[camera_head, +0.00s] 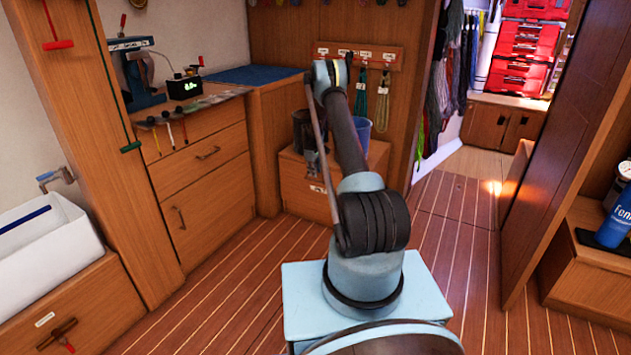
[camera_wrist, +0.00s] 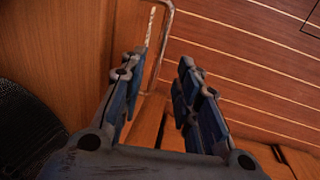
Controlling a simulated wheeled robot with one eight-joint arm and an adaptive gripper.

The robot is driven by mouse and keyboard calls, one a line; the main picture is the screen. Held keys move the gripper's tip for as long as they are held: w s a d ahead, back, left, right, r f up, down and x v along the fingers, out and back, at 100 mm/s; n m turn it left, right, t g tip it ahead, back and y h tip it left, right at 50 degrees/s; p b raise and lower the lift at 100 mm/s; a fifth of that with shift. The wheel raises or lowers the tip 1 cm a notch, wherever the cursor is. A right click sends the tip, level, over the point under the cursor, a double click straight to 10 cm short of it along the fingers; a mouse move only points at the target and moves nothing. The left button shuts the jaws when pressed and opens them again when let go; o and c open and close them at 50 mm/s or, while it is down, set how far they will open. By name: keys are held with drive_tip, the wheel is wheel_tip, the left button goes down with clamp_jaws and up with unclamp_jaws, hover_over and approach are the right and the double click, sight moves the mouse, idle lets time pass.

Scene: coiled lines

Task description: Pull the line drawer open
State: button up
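A low wooden cabinet with a drawer front (camera_head: 298,186) stands below the hanging coiled lines; a small pale label shows on it. I take this as the line drawer. My gripper (camera_head: 312,158) hangs down in front of this cabinet in the head view, small and dark. In the wrist view my gripper (camera_wrist: 158,92) has its two fingers apart, with nothing clamped between them. A bent metal bar handle (camera_wrist: 160,48) shows just beyond the fingertips, close to the left finger. I cannot tell whether they touch. The drawer looks shut; its handle is hidden in the head view.
A blue bucket (camera_head: 361,133) stands on the cabinet top. Coiled lines (camera_head: 382,100) hang from a rack (camera_head: 358,56) above. A workbench with drawers (camera_head: 205,190) stands left. An open door (camera_head: 565,150) stands right. The plank floor (camera_head: 440,215) is clear.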

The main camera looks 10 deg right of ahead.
drive_tip(key=shift+w+d+f, duration=0.1)
drive_tip(key=shift+w+f, duration=0.05)
drive_tip(key=shift+f, duration=0.75)
drive_tip(key=shift+w+d+f, duration=0.1)
drive_tip(key=shift+f, duration=0.75)
drive_tip(key=shift+w+d+f, duration=0.1)
drive_tip(key=shift+w+f, duration=0.05)
drive_tip(key=shift+f, duration=0.75)
drive_tip(key=shift+c, duration=0.6)
clamp_jaws()
